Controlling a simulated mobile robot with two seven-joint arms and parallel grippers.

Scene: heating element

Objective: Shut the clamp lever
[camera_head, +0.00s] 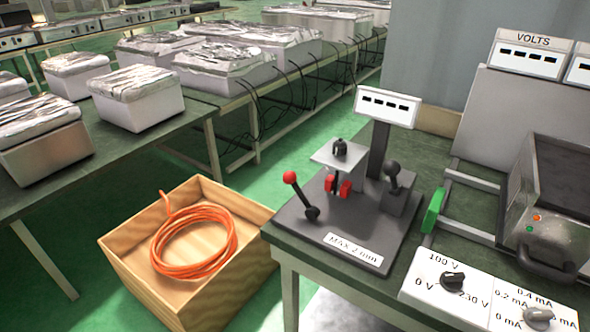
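A dark clamp device (335,238) with a "MAX 2 mm" label sits on the green table at the right. A lever with a red ball knob (290,178) rises from its left side and leans up and to the left. A second lever with a black ball knob (393,167) stands nearly upright on a block at its right. Red clamp parts (338,186) show under a pale plate (339,158) in the middle. I cannot tell which lever is the clamp lever. Neither of my grippers is in view.
A wooden crate (265,275) with a coil of orange cable (195,243) stands left of the table. A display (388,106) rises behind the clamp. A control panel with knobs (490,292) and a dark handled box (548,200) stand at the right.

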